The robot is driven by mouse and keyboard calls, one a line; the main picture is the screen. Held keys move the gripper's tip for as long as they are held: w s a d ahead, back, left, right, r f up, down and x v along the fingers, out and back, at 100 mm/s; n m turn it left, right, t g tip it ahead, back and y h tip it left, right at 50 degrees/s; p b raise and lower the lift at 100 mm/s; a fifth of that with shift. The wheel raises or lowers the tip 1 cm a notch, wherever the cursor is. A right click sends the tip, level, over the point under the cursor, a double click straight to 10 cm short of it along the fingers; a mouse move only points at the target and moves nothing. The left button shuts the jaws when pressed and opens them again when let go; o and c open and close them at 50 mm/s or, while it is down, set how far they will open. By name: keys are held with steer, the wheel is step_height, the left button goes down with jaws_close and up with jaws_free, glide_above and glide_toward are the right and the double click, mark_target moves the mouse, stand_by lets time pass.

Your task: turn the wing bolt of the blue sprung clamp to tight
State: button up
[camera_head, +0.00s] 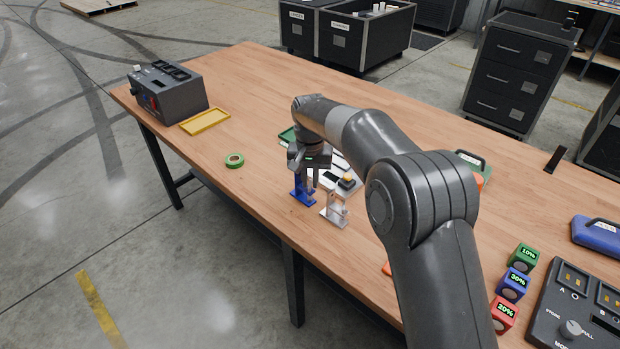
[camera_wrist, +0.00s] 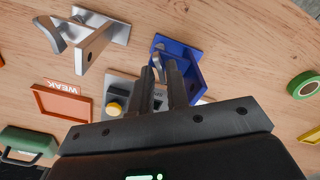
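The blue sprung clamp (camera_head: 303,194) stands on the table near its front edge, under my gripper. In the wrist view the blue clamp (camera_wrist: 186,58) is an angled bracket with a silver wing bolt (camera_wrist: 158,62) on its left side. My gripper (camera_wrist: 160,68) points down at it, its two fingers apart with a narrow gap. The wing bolt shows at the gap, just beyond the fingertips; I cannot tell whether they touch it. In the head view my gripper (camera_head: 316,182) is just above the clamp, partly covering it.
A similar silver clamp (camera_head: 335,210) stands close to the right; it also shows in the wrist view (camera_wrist: 98,46). A grey box with a yellow button (camera_head: 347,181) is just behind. Green tape (camera_head: 234,160) and a yellow tray (camera_head: 204,121) lie left, with bare table around.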

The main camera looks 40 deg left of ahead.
mark_target(310, 182)
steer(key=shift+o, duration=1.3)
steer(key=shift+r, duration=0.15)
step_height(310, 182, up, 11)
steer(key=shift+f, duration=0.2)
